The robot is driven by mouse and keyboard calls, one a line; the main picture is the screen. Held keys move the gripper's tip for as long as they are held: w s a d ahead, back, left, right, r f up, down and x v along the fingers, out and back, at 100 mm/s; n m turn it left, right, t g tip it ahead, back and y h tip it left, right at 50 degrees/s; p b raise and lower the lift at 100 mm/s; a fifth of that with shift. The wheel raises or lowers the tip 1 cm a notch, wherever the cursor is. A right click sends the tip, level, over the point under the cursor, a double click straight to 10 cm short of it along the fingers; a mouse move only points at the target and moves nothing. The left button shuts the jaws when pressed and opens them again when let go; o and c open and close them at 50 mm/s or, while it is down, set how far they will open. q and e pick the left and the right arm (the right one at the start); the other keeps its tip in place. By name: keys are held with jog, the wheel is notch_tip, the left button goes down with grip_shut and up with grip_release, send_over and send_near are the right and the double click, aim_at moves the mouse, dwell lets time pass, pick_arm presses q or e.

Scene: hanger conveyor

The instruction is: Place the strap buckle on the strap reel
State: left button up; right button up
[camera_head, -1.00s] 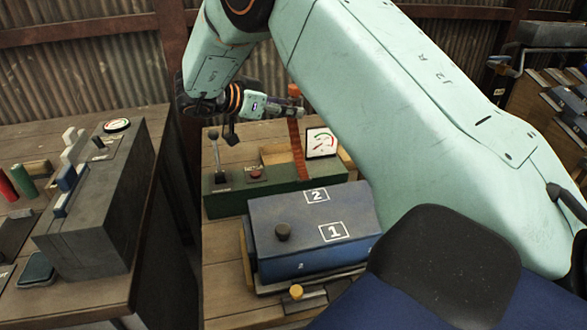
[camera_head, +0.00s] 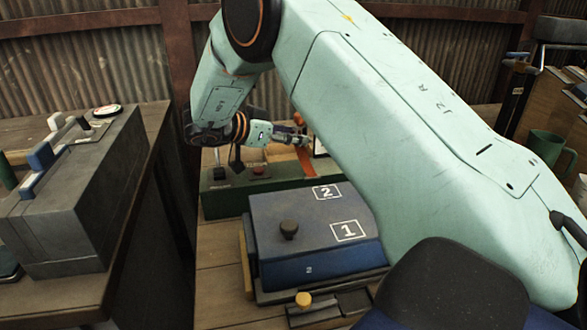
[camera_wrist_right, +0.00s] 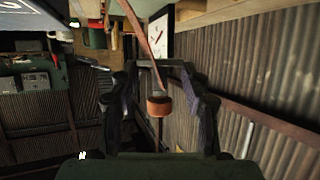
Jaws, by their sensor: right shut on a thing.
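My right gripper (camera_head: 300,138) is above the back of the green control box in the head view. In the wrist view its fingers (camera_wrist_right: 160,66) are closed in on the end of a rust-orange strap (camera_wrist_right: 143,30). A short orange-brown piece, likely the strap buckle (camera_wrist_right: 158,106), sits between the fingers. In the head view the strap (camera_head: 306,163) slants down from the gripper to the box. I cannot make out the strap reel for certain. My left gripper is out of view.
The green box (camera_head: 225,200) carries a lever and a red button (camera_head: 259,170). A blue box marked 1 and 2 (camera_head: 310,240) is in front. A grey machine (camera_head: 75,200) stands left.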

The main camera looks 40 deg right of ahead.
send_over(291, 172)
notch_tip(291, 172, down, 4)
jog(key=shift+d+f+b, duration=0.1)
jog(key=shift+f+b, duration=0.1)
jog(key=shift+b, duration=0.25)
jog(key=shift+w+f, duration=0.1)
jog(key=shift+f, duration=0.2)
notch_tip(291, 172, down, 2)
jog(key=shift+f+b, duration=0.2)
jog(key=shift+b, duration=0.3)
jog(key=shift+f, duration=0.2)
jog(key=shift+f, duration=0.1)
jog(key=o, duration=1.2)
jog(key=shift+f, duration=0.1)
